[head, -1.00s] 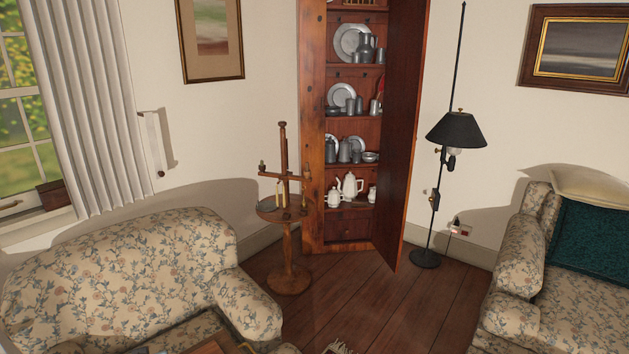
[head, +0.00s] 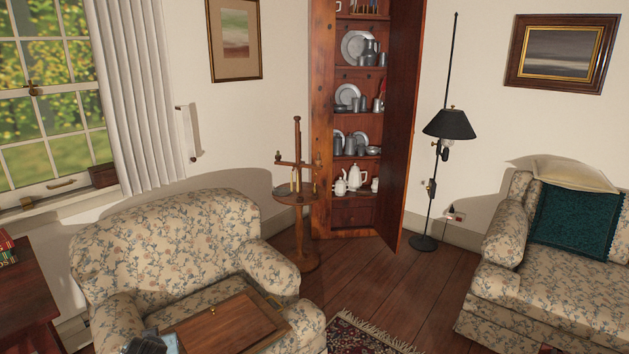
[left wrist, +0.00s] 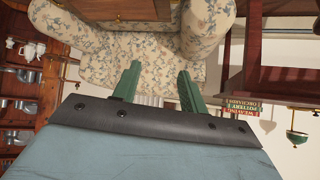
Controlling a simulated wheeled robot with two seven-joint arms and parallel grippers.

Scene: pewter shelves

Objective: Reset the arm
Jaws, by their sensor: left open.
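My left gripper (left wrist: 157,85) shows in the left wrist view as two green fingers set apart on a dark bar. It is open, with nothing between the fingers. The flowered armchair (left wrist: 110,50) is beyond it, turned over in that view. In the head view, a small dark and pale blue part at the bottom edge left of centre looks like part of my left arm; its fingers cannot be made out there. My right gripper is in neither view.
The armchair (head: 165,235) has a wooden board with a knob (head: 222,322) in front. A candle stand (head: 297,197), an open corner cupboard (head: 321,120) with pewter and a floor lamp (head: 449,124) stand behind. A sofa (head: 545,290) is at right. Floor (head: 370,275) between is clear.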

